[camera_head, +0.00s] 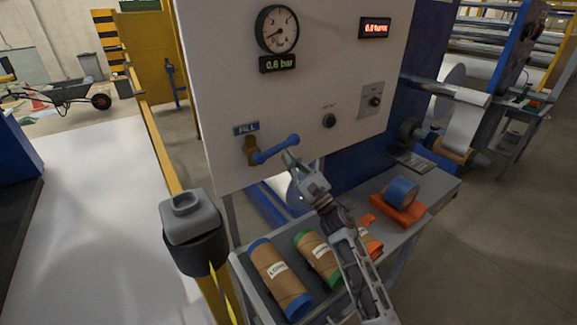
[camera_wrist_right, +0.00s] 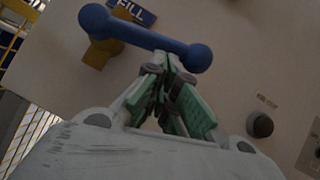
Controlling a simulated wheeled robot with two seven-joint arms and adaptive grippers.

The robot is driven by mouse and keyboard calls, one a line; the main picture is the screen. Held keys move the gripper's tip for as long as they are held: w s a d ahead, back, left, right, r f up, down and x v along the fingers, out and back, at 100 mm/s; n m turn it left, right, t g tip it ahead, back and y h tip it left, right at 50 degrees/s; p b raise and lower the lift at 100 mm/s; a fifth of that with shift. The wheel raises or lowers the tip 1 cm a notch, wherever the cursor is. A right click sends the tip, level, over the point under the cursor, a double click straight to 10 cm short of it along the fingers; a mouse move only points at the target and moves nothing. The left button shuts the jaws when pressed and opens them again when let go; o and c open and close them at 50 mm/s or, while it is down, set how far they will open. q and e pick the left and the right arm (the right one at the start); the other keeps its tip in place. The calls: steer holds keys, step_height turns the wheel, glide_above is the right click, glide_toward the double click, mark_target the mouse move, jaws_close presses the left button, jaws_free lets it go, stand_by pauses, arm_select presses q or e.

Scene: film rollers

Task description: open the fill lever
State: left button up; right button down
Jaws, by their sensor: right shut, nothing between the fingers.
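The fill lever (camera_head: 277,149) is a blue bar with a ball at its free end, on a brass valve body (camera_head: 251,150) below a blue FILL label (camera_head: 246,128). It points right and slightly up across the white panel. My right gripper (camera_head: 289,157) is shut and empty, its tips just below the lever near the free end. In the right wrist view the shut fingertips (camera_wrist_right: 168,58) are at the lower edge of the blue lever (camera_wrist_right: 145,38); I cannot tell whether they touch it. My left gripper is not in view.
The panel holds a dial gauge (camera_head: 277,29), a 0.6 bar display (camera_head: 278,64), a red display (camera_head: 375,28), a black knob (camera_head: 329,121) and a switch (camera_head: 374,101). Below, a shelf carries cardboard rolls (camera_head: 279,277) and a blue tape roll (camera_head: 401,191). A yellow post stands left.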

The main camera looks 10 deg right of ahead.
arm_select(q)
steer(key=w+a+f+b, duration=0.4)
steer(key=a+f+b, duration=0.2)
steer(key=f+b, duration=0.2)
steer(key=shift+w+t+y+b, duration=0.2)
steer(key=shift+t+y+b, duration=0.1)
steer(key=shift+b, duration=0.1)
arm_select(e)
steer(key=s+a+r+n+g, duration=0.1)
steer(key=a+r+n+g, duration=0.1)
steer(key=r+n+g, duration=0.3)
steer(key=a+r+n+g+y, duration=0.1)
steer(key=r+n+g, duration=0.4)
steer(key=n, duration=0.9)
steer(key=shift+s+a+r+n+g+y, duration=0.3)
steer(key=shift+s+a+g, duration=0.1)
steer(key=shift+a, duration=0.1)
